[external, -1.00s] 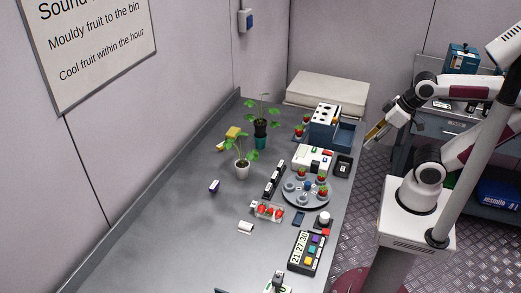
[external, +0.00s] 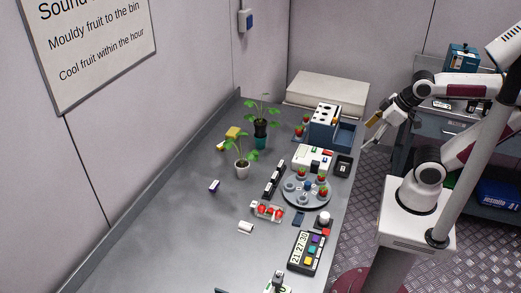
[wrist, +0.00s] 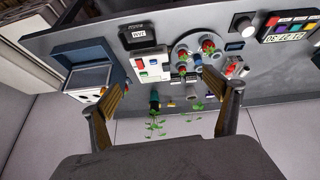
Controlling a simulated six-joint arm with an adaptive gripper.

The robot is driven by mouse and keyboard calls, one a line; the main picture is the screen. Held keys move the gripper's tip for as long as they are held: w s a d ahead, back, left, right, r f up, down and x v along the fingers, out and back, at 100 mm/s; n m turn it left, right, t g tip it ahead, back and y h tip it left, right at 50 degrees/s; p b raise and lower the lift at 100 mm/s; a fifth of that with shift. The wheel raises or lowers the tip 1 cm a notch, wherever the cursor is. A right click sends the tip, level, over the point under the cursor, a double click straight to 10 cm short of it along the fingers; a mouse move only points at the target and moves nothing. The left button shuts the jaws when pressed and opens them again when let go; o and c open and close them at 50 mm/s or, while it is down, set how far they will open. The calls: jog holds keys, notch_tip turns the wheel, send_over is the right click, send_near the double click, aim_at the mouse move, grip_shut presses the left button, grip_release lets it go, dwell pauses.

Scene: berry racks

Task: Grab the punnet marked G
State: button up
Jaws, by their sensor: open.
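A clear punnet of red berries (external: 268,211) sits on the grey bench, in front of the round grey turntable. Red fruit also shows in the wrist view (wrist: 232,67), right of the turntable. A letter G cannot be read on any punnet. Another small item with a green and white top (external: 279,287) is cut off at the bottom edge of the external view; I cannot tell what it is. My gripper (external: 374,126) is open and empty, beyond the bench's right edge. In the wrist view its two fingers (wrist: 164,96) stand wide apart.
The turntable (external: 292,203) carries several small pots and berries. A blue box (external: 322,132), a white device (external: 312,156), a timer panel (external: 306,252) and two plants (external: 242,168) stand around it. The bench's left front (external: 150,245) is clear.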

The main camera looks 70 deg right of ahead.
jog(key=w+d+r+n+t+h, duration=0.1)
jog(key=w+d+r+n+t, duration=0.15)
jog(key=w+n, duration=0.55)
jog(key=w+d+r+n+t+h, duration=0.15)
jog(key=w+r+n, duration=0.25)
jog(key=w, duration=0.9)
jog(key=w+a+f+n+t+y, duration=0.15)
jog(key=w+a+n+y, duration=0.45)
jog(key=w+n, duration=0.7)
jog(key=w+a+f+n+g+y, duration=0.3)
jog(key=a+f+n+y, duration=0.3)
jog(key=a+f+n, duration=0.6)
jog(key=s+a+f+n+g+y, duration=0.1)
jog(key=s+a+f+n+g, duration=0.1)
jog(key=n, duration=0.3)
jog(key=s+a+f+n+g+y, duration=0.2)
jog(key=s+f+n+g, duration=0.1)
jog(key=s+f+n, duration=0.1)
jog(key=s+a+f+n+g+y, duration=0.1)
jog(key=s+a+f+n+g, duration=0.2)
jog(key=n, duration=0.3)
jog(key=shift+s+f+g, duration=0.25)
jog(key=shift+s, duration=0.35)
jog(key=shift+s+f+n+y, duration=0.15)
jog(key=shift+s+n+y, duration=0.15)
jog(key=shift+n, duration=0.2)
